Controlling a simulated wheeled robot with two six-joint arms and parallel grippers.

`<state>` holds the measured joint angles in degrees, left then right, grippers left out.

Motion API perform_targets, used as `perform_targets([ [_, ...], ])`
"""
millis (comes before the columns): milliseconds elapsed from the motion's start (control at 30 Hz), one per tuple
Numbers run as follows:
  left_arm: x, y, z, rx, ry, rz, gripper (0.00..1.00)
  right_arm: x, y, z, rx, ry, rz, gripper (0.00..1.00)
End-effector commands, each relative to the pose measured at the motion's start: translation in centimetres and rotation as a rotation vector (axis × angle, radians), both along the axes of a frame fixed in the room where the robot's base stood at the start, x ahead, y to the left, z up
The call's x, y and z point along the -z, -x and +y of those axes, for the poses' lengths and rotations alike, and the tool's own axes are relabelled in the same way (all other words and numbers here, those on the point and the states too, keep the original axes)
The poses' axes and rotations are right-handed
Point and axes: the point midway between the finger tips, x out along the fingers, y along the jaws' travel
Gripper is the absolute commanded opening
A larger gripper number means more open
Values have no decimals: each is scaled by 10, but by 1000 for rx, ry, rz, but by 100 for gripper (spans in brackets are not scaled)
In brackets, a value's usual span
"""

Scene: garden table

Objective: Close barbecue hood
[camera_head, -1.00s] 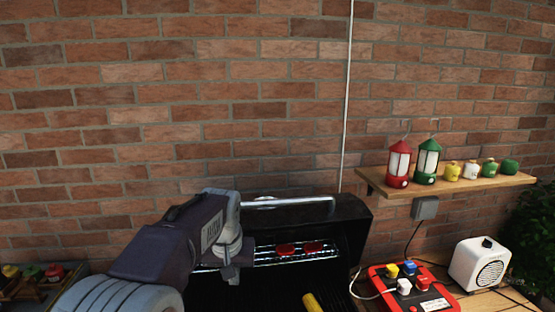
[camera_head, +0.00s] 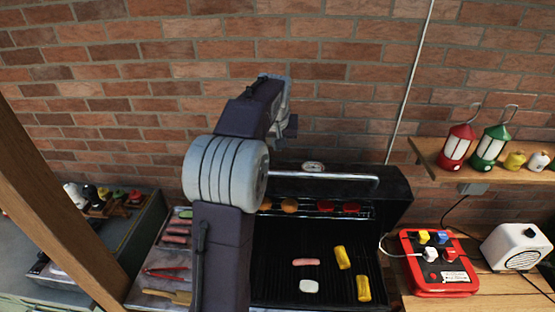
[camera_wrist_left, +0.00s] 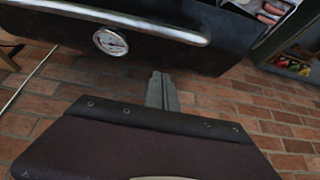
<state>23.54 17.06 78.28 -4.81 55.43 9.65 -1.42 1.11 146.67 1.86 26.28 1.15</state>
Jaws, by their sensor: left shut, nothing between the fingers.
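The barbecue's black hood (camera_head: 394,190) stands open in the head view, with the grill grate (camera_head: 285,265) and its food exposed. Its silver handle bar (camera_head: 345,177) runs along the hood's upper part, beside a round thermometer (camera_head: 313,167). My left gripper (camera_head: 291,127) is above the hood's top edge, left of its middle, and apart from the handle. In the left wrist view the shut, empty fingers (camera_wrist_left: 162,90) point toward the hood (camera_wrist_left: 215,58), against the brick wall; the handle (camera_wrist_left: 130,18) and thermometer (camera_wrist_left: 110,41) lie beyond. Whether the fingertips touch the hood is unclear. My right gripper is not in view.
A wooden post (camera_head: 60,190) stands at the left. A tray of meat and tongs (camera_head: 168,272) lies left of the grill. A red box (camera_head: 438,265) and white speaker (camera_head: 515,247) are right of it. The brick wall (camera_head: 200,80) is close behind; lanterns stand on a shelf (camera_head: 430,158).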

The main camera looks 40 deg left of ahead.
Motion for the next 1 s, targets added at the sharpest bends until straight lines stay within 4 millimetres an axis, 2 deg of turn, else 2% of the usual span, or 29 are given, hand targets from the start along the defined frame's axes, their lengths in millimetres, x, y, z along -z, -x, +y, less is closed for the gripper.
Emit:
perform_targets([
  [167, 31, -15, 10, -1, 1, 4, 0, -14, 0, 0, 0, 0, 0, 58],
  [400, 51, 7, -4, 1, 0, 1, 0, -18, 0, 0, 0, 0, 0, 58],
  [867, 57, 10, -7, 1, 0, -1, 0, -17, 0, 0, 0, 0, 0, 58],
  [1000, 61, 9, -5, 1, -6, -11, 0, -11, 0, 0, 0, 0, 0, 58],
])
